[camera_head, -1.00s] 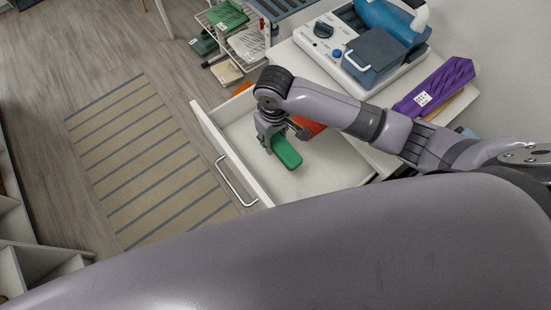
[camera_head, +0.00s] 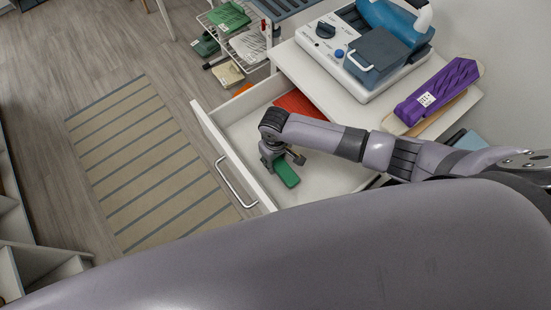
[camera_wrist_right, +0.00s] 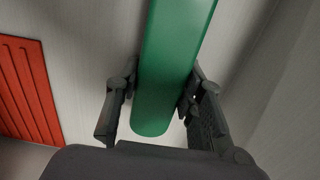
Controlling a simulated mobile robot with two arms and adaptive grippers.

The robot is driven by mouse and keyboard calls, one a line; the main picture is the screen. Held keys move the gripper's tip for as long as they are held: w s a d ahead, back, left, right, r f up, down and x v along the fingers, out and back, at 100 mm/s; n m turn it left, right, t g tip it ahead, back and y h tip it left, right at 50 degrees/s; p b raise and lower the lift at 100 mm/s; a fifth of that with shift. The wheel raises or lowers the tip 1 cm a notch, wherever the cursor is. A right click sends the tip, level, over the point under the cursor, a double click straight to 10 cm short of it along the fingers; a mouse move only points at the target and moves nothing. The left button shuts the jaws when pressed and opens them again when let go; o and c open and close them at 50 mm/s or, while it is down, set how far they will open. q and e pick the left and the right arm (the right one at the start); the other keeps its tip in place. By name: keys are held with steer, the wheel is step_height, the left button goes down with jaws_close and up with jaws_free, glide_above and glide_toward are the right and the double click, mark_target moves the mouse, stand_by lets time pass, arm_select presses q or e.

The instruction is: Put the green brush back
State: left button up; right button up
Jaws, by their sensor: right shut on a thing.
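The green brush (camera_head: 287,174) is in the open white drawer (camera_head: 240,108), near the drawer's front panel. My right gripper (camera_head: 277,160) is over it and is shut on it. In the right wrist view the green brush (camera_wrist_right: 172,70) runs between the two dark fingers of the right gripper (camera_wrist_right: 160,100). Whether the brush touches the drawer floor I cannot tell. Its bristles do not show. My left gripper is not in view.
A red ribbed item (camera_head: 298,103) lies at the drawer's back; it also shows in the right wrist view (camera_wrist_right: 28,88). A white machine (camera_head: 345,72) and a purple item (camera_head: 437,90) are on the cabinet top. A wire rack (camera_head: 238,45) stands behind. The striped rug (camera_head: 150,165) is clear.

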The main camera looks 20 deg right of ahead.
steer(key=shift+f, duration=0.1)
steer(key=o, duration=1.1)
step_height(320, 180, up, 12)
steer(key=p, duration=0.1)
